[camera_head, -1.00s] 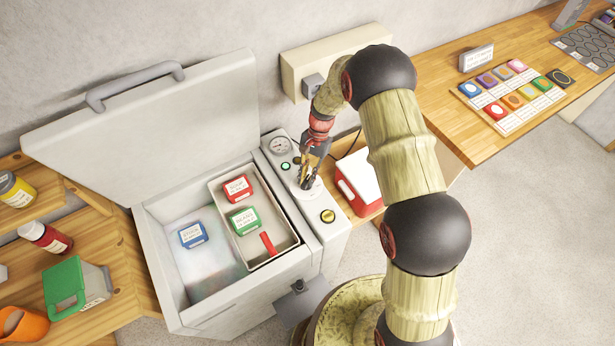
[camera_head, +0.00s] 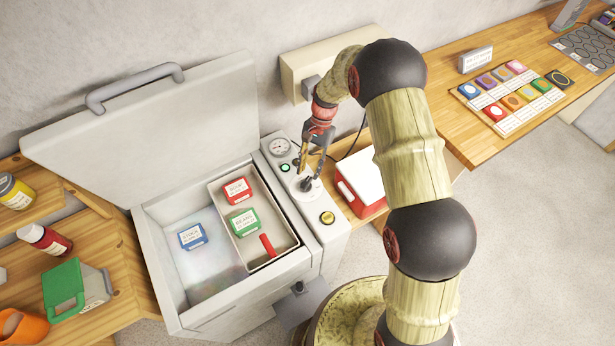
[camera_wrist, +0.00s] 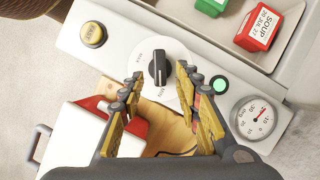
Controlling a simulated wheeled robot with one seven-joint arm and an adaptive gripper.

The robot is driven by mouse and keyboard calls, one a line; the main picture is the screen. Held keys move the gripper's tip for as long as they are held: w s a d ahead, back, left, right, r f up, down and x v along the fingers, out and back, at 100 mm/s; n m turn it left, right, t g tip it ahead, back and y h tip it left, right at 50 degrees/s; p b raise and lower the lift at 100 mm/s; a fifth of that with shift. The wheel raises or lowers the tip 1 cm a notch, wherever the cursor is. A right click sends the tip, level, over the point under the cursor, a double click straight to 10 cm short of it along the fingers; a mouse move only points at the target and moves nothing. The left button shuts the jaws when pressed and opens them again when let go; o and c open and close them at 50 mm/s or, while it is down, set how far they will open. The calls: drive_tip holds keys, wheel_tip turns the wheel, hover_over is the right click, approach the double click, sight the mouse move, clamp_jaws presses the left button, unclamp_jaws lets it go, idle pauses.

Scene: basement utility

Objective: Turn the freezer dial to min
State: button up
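The freezer dial (camera_head: 306,185) is a dark knob on a white disc on the freezer's right-hand control panel. In the wrist view the dial (camera_wrist: 159,68) stands upright in the picture, with a pale mark at its lower end. My gripper (camera_head: 310,172) is over the dial in the head view. In the wrist view my gripper (camera_wrist: 160,76) is open, with one finger pair on each side of the knob and visible gaps between. It holds nothing. The freezer (camera_head: 235,308) has its lid up.
The panel also carries a gauge (camera_wrist: 255,118), a green light (camera_wrist: 220,84) and a yellow button (camera_wrist: 93,35). A basket (camera_head: 284,258) with red and green boxes sits inside the freezer. A red and white cooler (camera_head: 362,180) stands close right of the panel.

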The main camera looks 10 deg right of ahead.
drive_tip(key=v, duration=0.7)
drive_tip(key=shift+r, duration=0.15)
drive_tip(key=shift+w, duration=0.1)
